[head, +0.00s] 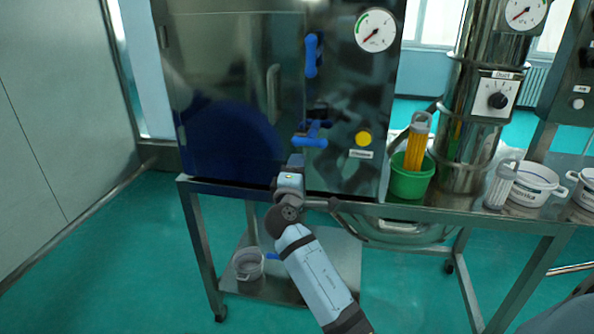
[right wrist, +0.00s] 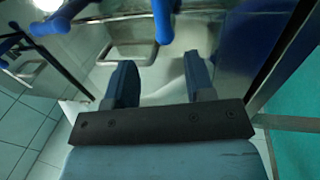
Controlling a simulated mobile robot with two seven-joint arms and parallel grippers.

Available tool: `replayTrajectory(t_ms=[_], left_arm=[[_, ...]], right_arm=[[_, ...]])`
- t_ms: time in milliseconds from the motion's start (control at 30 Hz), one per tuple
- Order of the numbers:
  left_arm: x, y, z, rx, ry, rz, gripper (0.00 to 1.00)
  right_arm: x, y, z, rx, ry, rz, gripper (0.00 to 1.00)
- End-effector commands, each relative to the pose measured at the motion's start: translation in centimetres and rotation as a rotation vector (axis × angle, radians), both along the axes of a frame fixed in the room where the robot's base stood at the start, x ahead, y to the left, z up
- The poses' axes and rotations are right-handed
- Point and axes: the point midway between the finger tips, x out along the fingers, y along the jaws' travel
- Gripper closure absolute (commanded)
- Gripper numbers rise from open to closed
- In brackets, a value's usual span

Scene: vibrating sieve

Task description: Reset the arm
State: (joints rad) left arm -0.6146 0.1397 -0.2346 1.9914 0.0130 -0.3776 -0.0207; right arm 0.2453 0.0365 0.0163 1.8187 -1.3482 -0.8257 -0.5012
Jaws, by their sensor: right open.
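My right arm comes in from the bottom of the head view, and its gripper (head: 294,163) is in front of the steel cabinet (head: 230,60), just below the lower blue handle (head: 312,134). In the right wrist view the two fingers of this gripper (right wrist: 161,84) stand apart with nothing between them. Past the fingertips are a blue handle (right wrist: 163,15) and a metal bar handle (right wrist: 133,52). I cannot tell from the head view how far the fingertips are from the cabinet. My left gripper is not in view.
The cabinet stands on a steel table (head: 420,214). A lower shelf (head: 290,288) holds a small container (head: 248,264). Floor is free at left.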

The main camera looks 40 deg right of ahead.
Motion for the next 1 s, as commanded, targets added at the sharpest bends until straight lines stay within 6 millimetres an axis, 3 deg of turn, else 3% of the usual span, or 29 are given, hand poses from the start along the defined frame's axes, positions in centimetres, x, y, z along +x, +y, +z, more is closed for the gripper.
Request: replayTrajectory(t_ms=[367, 467, 567, 667, 800, 900, 1000], left_arm=[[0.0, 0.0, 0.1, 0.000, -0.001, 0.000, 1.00], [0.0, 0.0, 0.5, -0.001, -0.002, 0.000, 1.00], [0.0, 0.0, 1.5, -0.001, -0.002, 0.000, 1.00], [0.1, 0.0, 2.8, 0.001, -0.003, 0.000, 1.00], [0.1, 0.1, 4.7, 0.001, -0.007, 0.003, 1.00], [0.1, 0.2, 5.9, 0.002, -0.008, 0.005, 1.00], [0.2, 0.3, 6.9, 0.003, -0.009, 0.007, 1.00]], right_arm=[[0.0, 0.1, -0.1, 0.002, 0.001, 0.003, 0.51], [-0.3, 0.6, -1.5, 0.037, 0.014, 0.044, 0.51], [-1.4, 2.3, -5.2, 0.145, 0.042, 0.153, 0.51], [-4.0, 5.2, -10.8, 0.336, 0.084, 0.304, 0.51], [-10.0, 10.4, -18.1, 0.691, 0.135, 0.484, 0.51], [-15.5, 14.1, -22.0, 0.969, 0.159, 0.558, 0.51], [-21.1, 17.4, -24.5, 1.239, 0.170, 0.584, 0.51]])
